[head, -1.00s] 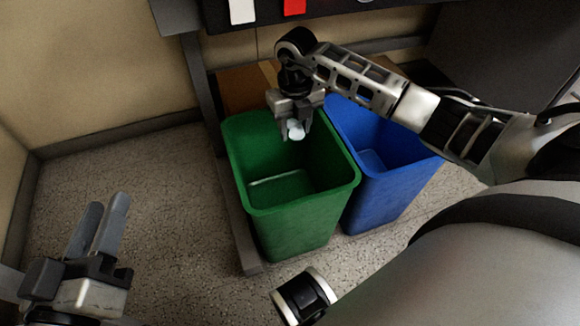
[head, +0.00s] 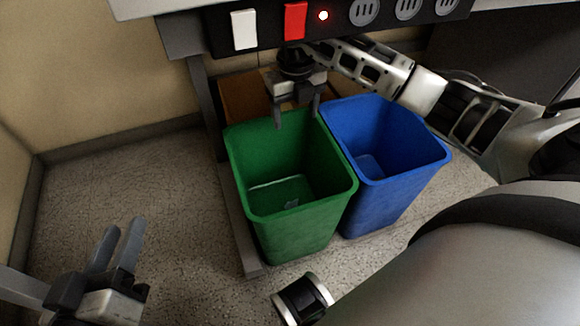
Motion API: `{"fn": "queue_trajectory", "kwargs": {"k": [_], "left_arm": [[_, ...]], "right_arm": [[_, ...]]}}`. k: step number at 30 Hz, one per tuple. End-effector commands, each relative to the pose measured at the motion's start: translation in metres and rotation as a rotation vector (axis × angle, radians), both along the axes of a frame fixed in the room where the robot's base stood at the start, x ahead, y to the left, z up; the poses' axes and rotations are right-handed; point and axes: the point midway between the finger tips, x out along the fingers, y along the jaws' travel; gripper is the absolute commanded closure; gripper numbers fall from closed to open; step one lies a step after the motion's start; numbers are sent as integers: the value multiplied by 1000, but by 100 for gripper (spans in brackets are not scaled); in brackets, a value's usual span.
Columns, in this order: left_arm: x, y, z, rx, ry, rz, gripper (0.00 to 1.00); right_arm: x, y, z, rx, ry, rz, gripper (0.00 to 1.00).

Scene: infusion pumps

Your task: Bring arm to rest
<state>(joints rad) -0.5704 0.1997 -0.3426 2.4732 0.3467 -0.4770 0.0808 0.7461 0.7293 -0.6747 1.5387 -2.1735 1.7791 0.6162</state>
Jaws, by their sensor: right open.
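My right gripper (head: 296,116) hangs fingers down over the back part of the green bin (head: 300,222). Its fingers are apart with nothing between them. Its arm comes in from the right, beneath the edge of the table. My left gripper (head: 124,225) is at the lower left above the floor, its fingers pointing up in the picture with a gap between them and nothing held.
A blue bin (head: 390,200) stands right of the green bin. A dark panel with a white switch (head: 244,30), a red switch (head: 295,20) and sockets (head: 364,12) runs above. A brown box (head: 245,97) is behind. The floor (head: 130,185) at left is clear.

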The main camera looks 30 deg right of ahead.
Motion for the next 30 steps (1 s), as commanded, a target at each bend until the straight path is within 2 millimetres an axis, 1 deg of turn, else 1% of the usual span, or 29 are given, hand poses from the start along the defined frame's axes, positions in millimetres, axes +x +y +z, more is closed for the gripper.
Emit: {"fn": "queue_trajectory", "kwargs": {"k": [1,7,11,13,15,17,20,21,23,24,26,27,29,30], "left_arm": [[0,0,0,8,1,0,64],[0,0,-7,16,10,-3,64],[0,0,-8,18,10,-3,64],[0,0,-4,18,0,-7,64],[0,0,-2,16,-5,-8,64],[0,0,-2,15,-4,-7,64],[0,0,-3,15,-3,-6,64],[0,0,-3,14,-2,-6,64],[0,0,-3,14,-1,-6,64],[0,0,-3,14,-1,-6,64],[0,0,-3,14,-1,-5,64],[0,0,-3,14,-1,-5,64],[0,0,-3,13,-1,-5,64],[0,0,-3,13,-1,-5,64]], "right_arm": [[0,0,3,-1,0,0,34],[0,0,2,0,1,0,34],[0,0,2,0,1,0,34],[0,1,2,2,1,1,34],[-1,6,0,20,1,10,34],[-4,17,-4,61,-3,31,34],[-12,54,-13,196,-10,88,34],[-18,74,-16,272,-14,117,34],[-28,107,-18,403,-22,154,34],[-36,130,-17,499,-28,174,34],[-48,163,-12,646,-36,194,34],[-58,184,-6,747,-40,202,34],[-71,214,7,906,-48,197,34],[-80,232,18,1018,-53,186,34]]}}
